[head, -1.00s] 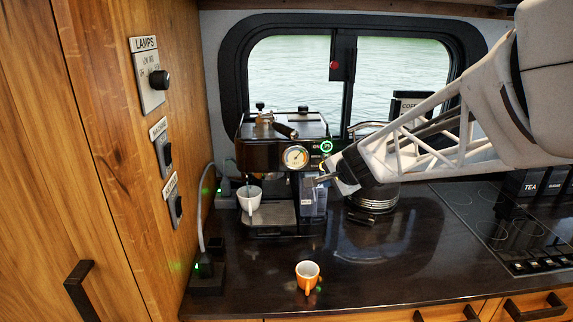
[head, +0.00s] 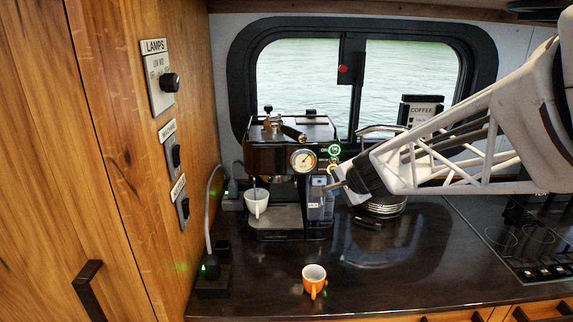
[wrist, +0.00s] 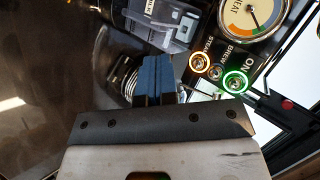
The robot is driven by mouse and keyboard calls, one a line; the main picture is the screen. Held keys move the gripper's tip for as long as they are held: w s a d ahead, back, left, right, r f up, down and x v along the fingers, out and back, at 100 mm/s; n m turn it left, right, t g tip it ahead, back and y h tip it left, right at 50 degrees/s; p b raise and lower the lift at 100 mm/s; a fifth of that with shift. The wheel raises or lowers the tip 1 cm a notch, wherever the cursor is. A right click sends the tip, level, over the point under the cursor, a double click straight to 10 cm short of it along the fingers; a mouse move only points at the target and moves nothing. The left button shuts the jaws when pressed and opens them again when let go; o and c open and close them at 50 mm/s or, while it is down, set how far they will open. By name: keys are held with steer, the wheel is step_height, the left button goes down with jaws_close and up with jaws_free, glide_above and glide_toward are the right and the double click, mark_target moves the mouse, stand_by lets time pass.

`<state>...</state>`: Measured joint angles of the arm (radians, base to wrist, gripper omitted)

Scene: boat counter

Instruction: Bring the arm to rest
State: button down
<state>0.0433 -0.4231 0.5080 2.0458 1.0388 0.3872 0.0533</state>
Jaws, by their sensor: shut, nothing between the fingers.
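My gripper (head: 334,186) is shut and empty, in front of the right side of the black coffee machine (head: 285,158) in the head view. In the wrist view, its blue fingers (wrist: 154,82) are together. They appear close to the machine's front panel, where a gauge (wrist: 252,14), an orange-ringed switch and a green-ringed switch (wrist: 235,82) show. I cannot tell whether the fingers touch the panel. My white lattice arm reaches in from the right.
A white cup (head: 256,203) is at the machine's left side. An orange cup (head: 314,281) stands on the dark counter (head: 400,275) near its front edge. A kettle-like metal object (head: 385,206) is behind my gripper. A hob (head: 525,245) lies at right.

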steer(key=s+d+n+g+h, duration=0.1)
steer(key=s+n+g, duration=0.1)
steer(key=s, duration=0.8)
steer(key=s+d+f+n+g+h, duration=0.1)
steer(key=s+n, duration=0.4)
steer(key=s, duration=0.6)
steer(key=s+d+f+n+g+h, duration=0.1)
steer(key=s+n+g+h, duration=0.1)
steer(key=s, duration=0.9)
steer(key=shift+d+n+g, duration=0.25)
steer(key=shift+n+g, duration=0.45)
steer(key=shift+n, duration=0.2)
